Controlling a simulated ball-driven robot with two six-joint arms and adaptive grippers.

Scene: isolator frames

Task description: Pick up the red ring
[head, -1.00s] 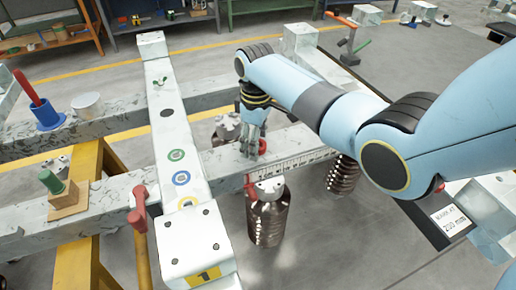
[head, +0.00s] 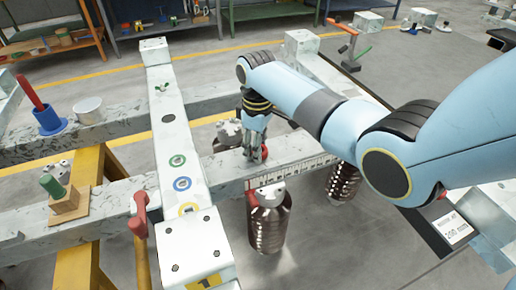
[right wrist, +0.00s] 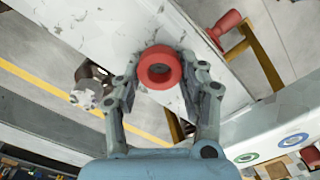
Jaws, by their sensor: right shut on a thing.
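The red ring (right wrist: 159,68) lies between the fingertips of my right gripper (right wrist: 158,80) in the right wrist view. Its dark central hole faces the camera. The gripper is shut on it, one finger on each side. In the head view my right gripper (head: 256,145) points down over the speckled beam with the ruler strip. Only a small bit of the red ring (head: 264,153) shows beside the fingers there. I cannot tell whether the ring touches the beam. My left gripper is not in view.
A white crossbeam (head: 170,140) with green, blue and yellow circle marks stands left of the gripper. A dark coil spring (head: 268,228) is in front of the ruler beam (head: 292,172). A red handle (head: 139,213) and a blue holder with a red rod (head: 48,122) are further left.

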